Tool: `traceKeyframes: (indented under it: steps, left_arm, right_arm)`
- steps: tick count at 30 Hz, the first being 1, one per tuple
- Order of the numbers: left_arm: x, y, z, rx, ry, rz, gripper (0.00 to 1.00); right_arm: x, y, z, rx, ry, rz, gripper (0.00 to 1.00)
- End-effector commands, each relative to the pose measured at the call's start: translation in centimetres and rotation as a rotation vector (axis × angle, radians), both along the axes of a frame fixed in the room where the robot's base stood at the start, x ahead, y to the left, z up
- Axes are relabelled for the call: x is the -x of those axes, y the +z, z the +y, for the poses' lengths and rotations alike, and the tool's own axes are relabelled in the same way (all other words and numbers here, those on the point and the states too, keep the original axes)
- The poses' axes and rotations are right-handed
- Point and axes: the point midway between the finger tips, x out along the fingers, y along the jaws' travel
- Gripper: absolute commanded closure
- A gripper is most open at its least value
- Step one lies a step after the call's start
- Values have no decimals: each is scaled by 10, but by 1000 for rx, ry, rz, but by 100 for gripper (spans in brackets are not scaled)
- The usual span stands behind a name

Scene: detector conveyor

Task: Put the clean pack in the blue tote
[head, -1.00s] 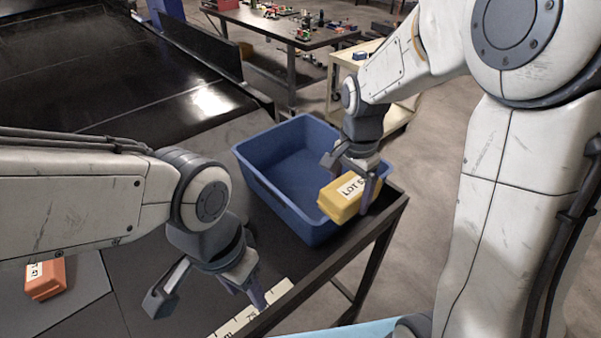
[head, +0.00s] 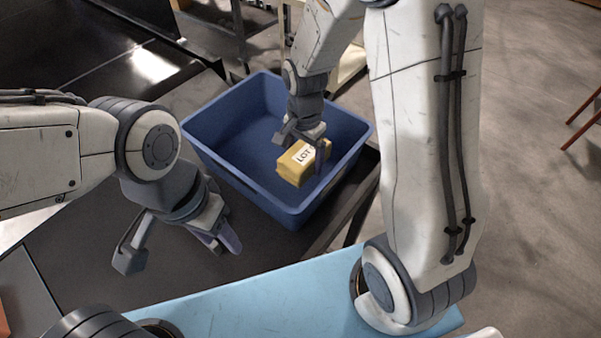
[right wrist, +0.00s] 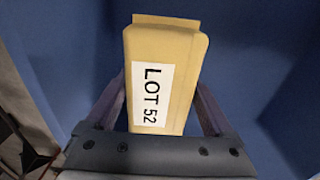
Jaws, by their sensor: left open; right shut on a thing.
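The yellow pack (head: 290,168) carries a white label; in the right wrist view the pack (right wrist: 185,60) reads "LOT 52". My right gripper (head: 303,152) is shut on it, with a finger on each side. In the head view the pack is inside the outline of the blue tote (head: 228,166), towards its near right side. Whether it touches the tote's floor I cannot tell. Blue tote wall fills the background of the right wrist view. My left gripper (head: 180,254) is open and empty, left of the tote and above the dark table.
The tote stands on a dark table (head: 95,262) beside the black conveyor (head: 60,55). A strip of an orange thing (head: 3,318) shows at the left edge. A light blue surface (head: 250,300) lies in front. Open floor (head: 540,200) is on the right.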

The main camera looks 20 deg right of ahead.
Motion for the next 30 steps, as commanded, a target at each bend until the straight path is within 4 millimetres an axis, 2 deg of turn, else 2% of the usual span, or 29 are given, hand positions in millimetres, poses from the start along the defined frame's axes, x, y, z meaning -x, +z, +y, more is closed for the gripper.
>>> traceKeyframes:
  steps: [1, 5, 12, 25, 26, 27, 30]
  left_arm:
    - [0, -11, 0, 0, 0, 0, 50]
    - [0, -16, 0, 0, -1, 0, 50]
    - [0, -43, 0, 0, -3, 0, 50]
    - [0, -45, 0, 0, -4, 0, 50]
    - [0, -45, 0, 0, -4, 0, 50]
    - [0, -44, 0, 0, -4, 0, 50]
    - [0, -44, 0, 0, -4, 0, 50]
  right_arm:
    - [0, -11, -1, 0, -1, -1, 100]
    - [0, -17, -1, 0, -3, -1, 100]
    - [0, -47, -2, 0, -4, 0, 100]
    - [0, -51, -2, -1, -4, -1, 100]
    - [1, -52, -2, 0, -4, 0, 9]
    - [1, -51, -2, 0, -4, 0, 0]
    - [1, -51, -2, 0, -4, 0, 0]
